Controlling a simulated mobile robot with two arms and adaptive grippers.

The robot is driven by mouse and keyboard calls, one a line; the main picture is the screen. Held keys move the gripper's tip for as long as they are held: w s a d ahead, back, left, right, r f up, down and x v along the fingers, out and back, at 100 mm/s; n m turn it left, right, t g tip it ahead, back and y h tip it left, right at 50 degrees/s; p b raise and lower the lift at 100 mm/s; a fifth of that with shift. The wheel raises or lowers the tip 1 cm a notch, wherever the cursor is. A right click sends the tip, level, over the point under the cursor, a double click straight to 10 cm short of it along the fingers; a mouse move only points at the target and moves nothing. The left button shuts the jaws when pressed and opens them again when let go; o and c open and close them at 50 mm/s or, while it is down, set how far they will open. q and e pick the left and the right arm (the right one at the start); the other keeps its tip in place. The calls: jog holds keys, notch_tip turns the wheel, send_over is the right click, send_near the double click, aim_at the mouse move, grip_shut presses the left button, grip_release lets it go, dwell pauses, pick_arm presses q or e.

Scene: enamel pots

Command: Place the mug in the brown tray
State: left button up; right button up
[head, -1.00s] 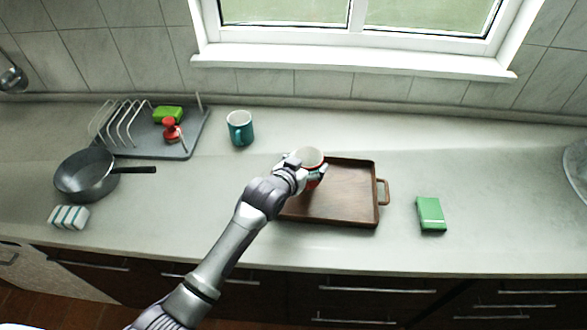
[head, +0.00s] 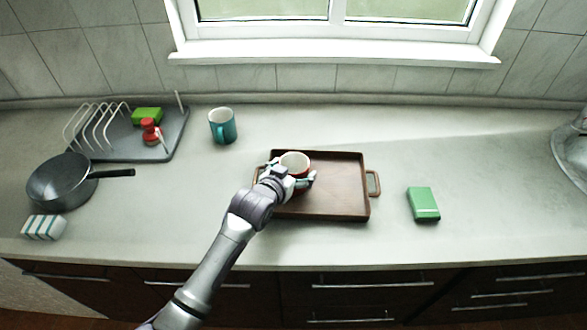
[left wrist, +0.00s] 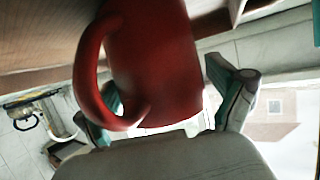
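The red mug (head: 295,162), pale inside, is upright over the left part of the brown tray (head: 335,195). I cannot tell whether its base touches the tray floor. My left gripper (head: 295,180) is around the mug, with one finger on each side, and appears shut on it. In the left wrist view the mug (left wrist: 160,65) fills the middle, its handle to the left, with my left gripper's (left wrist: 165,95) fingers close against its sides. The mug's base is out of that view. My right gripper is not in view.
A teal mug (head: 222,127) stands behind and left. A dish rack (head: 165,150) holds a green block and a red-topped item. A pan (head: 62,185) and striped block (head: 44,227) lie left. A green box (head: 423,204) lies right of the tray, with bare counter around it.

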pick_arm(q)
jog(key=shift+r, duration=0.15)
jog(key=shift+s+r, duration=0.1)
jog(key=shift+r, duration=0.05)
jog(key=v, duration=1.2)
jog(key=shift+b, duration=0.35)
